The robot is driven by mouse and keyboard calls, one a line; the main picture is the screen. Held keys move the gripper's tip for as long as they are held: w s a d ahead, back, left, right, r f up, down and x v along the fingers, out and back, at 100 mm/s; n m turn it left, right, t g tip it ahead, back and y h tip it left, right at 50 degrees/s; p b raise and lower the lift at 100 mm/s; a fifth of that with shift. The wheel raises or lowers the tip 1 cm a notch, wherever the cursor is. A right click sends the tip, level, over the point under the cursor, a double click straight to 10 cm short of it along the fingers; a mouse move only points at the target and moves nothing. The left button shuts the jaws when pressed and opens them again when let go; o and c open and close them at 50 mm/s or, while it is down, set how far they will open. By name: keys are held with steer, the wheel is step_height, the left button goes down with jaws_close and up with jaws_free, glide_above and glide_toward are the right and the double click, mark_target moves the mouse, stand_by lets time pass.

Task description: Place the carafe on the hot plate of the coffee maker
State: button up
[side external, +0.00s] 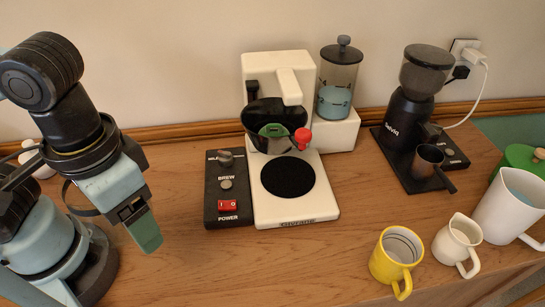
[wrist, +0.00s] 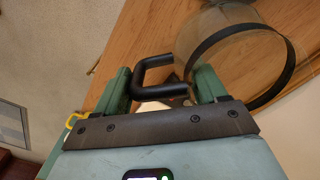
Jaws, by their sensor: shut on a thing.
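The carafe (wrist: 225,50) shows in the wrist view as clear glass with a black band and a black handle (wrist: 163,90). My gripper (wrist: 164,84) has its green fingers on either side of the handle and is shut on it. In the side external view my gripper (side external: 147,235) is at the left, pointing down over the wood, left of the coffee maker; I cannot clearly make out the carafe there. The white coffee maker (side external: 328,205) stands against the wall. Its round black hot plate (side external: 287,177) is bare, below a dark brew basket (side external: 262,112).
A black control panel (side external: 227,188) flanks the coffee maker's left side. A red knob (side external: 303,137) juts from the basket. A grinder (side external: 408,110), yellow mug (side external: 396,258), small white jug (side external: 457,242) and larger white pitcher (side external: 508,210) stand right. The wood before the coffee maker is clear.

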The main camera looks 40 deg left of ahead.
steer(key=w+a+r, duration=0.3)
steer(key=w, duration=1)
steer(key=w+a, duration=0.9)
steer(key=a, duration=0.2)
steer(key=shift+w, duration=0.35)
steer(key=shift+f, duration=0.1)
steer(key=s+f+n, duration=0.3)
steer(key=s+n, duration=0.1)
steer(key=s, duration=0.3)
steer(key=s+f+n, duration=0.3)
steer(key=s+n, duration=0.2)
steer(key=s, duration=0.2)
steer(key=shift+w+f, duration=0.2)
steer(key=shift+f, duration=3.6)
steer(key=shift+f, duration=0.1)
